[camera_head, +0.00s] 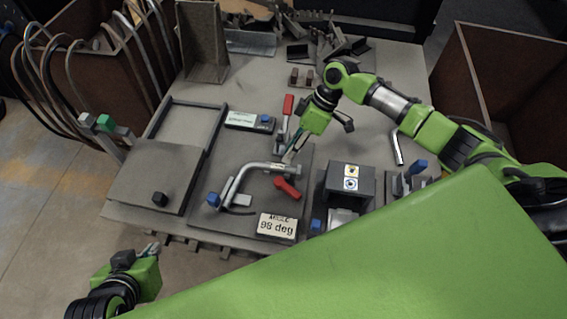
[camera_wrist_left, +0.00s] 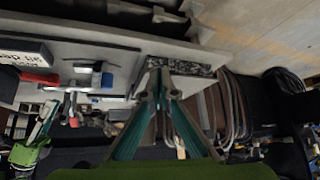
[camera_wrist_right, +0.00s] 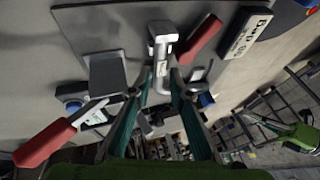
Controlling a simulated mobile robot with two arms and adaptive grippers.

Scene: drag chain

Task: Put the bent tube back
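The silver bent tube (camera_head: 238,182) lies over a grey plate (camera_head: 222,233), its bend at left by a blue knob. Its right end sits by my right gripper (camera_head: 291,156). In the right wrist view the fingertips of my right gripper (camera_wrist_right: 162,82) stand on both sides of the tube (camera_wrist_right: 162,58) and look closed on it. A red-handled clamp (camera_head: 287,107) stands behind that gripper, and a red lever (camera_head: 288,188) is in front of the tube. My left gripper (camera_head: 148,252) is empty, off the table's front left corner, its fingertips almost together in the left wrist view (camera_wrist_left: 160,76).
A sign reading about 98 deg (camera_head: 276,227) is at the plate's front. A grey box with labels (camera_head: 350,180) is to the right. A short pale tube (camera_head: 398,147) lies further right. Brown bins (camera_head: 495,90) stand beside the table. A grey tray (camera_head: 150,175) is left.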

